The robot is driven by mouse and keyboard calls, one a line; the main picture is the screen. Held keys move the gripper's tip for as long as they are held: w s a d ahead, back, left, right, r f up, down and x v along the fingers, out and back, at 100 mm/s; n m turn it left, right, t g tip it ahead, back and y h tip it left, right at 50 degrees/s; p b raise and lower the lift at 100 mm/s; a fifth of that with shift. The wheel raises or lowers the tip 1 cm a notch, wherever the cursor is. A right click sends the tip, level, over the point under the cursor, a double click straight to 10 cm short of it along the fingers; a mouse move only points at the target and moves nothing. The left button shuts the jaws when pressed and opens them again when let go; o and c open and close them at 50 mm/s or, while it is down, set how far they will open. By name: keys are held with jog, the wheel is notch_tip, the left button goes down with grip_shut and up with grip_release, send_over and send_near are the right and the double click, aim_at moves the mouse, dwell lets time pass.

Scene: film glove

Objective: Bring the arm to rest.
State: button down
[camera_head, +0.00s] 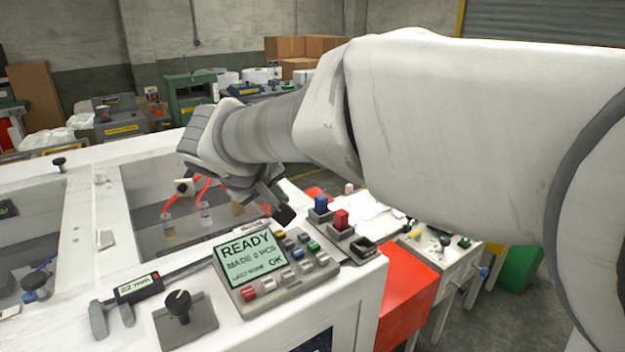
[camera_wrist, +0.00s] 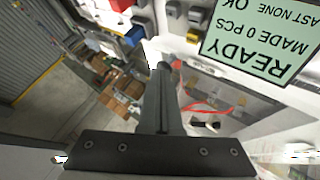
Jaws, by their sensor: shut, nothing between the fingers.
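My arm reaches in from the right of the head view, over the front right of a white machine (camera_head: 75,310). My gripper (camera_head: 284,214) is at its end, dark and partly hidden by the wrist, above the machine top just behind the control panel (camera_head: 270,265). In the wrist view my gripper (camera_wrist: 161,68) shows its fingers together with nothing between them. The panel's green screen (camera_wrist: 262,38) reads READY, MADE 0 PCS, and appears upside down in the wrist view. I cannot tell how high the fingertips are above the surface.
A caliper (camera_head: 138,288) and a black knob (camera_head: 179,306) are left of the panel. A blue switch (camera_head: 321,205) and a red switch (camera_head: 341,219) stand close right of the gripper. Recessed bays hold small vials (camera_head: 205,213). A red bin (camera_head: 408,295) is below right. Cardboard boxes (camera_head: 300,47) stand behind.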

jog(key=shift+d, duration=0.1)
jog(key=shift+m+g+h, duration=0.3)
jog(key=shift+m+g, duration=0.2)
jog(key=shift+m, duration=0.1)
jog(key=d, duration=0.2)
jog(key=s+d, duration=0.1)
jog(key=d, duration=0.1)
jog(key=s+d, duration=0.1)
jog(key=d, duration=0.1)
jog(key=shift+s+d+r, duration=0.15)
jog(key=shift+d, duration=0.05)
jog(key=s+d+f+m+g+y, duration=0.1)
jog(key=s+d+f+m, duration=0.1)
jog(key=s+d, duration=0.6)
jog(key=s+d+f+m+g+y, duration=0.1)
jog(key=s+d+f+m, duration=0.2)
jog(key=s+d, duration=0.5)
jog(key=s+f, duration=0.1)
jog(key=s, duration=0.2)
jog(key=shift+s+d+m, duration=0.15)
jog(key=shift+s+m, duration=0.15)
